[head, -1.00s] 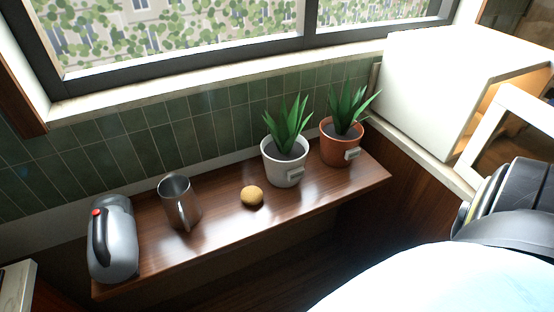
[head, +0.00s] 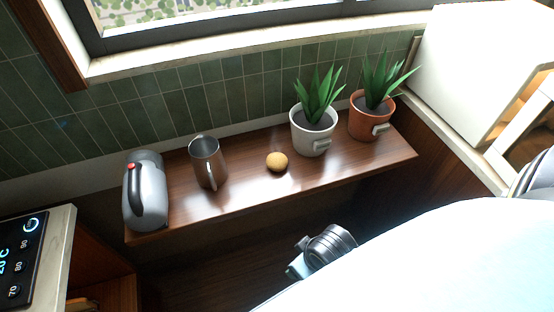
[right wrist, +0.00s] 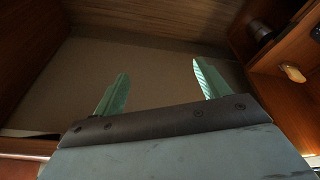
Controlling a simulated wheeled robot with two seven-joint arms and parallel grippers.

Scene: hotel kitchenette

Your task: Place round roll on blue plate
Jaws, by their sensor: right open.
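The round roll (head: 277,162) is small, golden-brown and sits on the brown wooden shelf (head: 240,185) under the window, between the metal mug and the white plant pot. No blue plate shows in either view. My right gripper (right wrist: 162,83) shows in the right wrist view with its two green fingers apart and nothing between them. It is away from the roll, facing a dim floor or panel area. Part of my arm shows at the bottom of the head view, but no fingers are visible there. My left gripper is not in view.
A grey kettle (head: 146,190) and a metal mug (head: 208,162) stand left of the roll. White (head: 312,135) and orange (head: 371,118) potted plants stand right. A black control panel (head: 22,255) is at lower left. A tan object (right wrist: 293,73) lies in an open cabinet.

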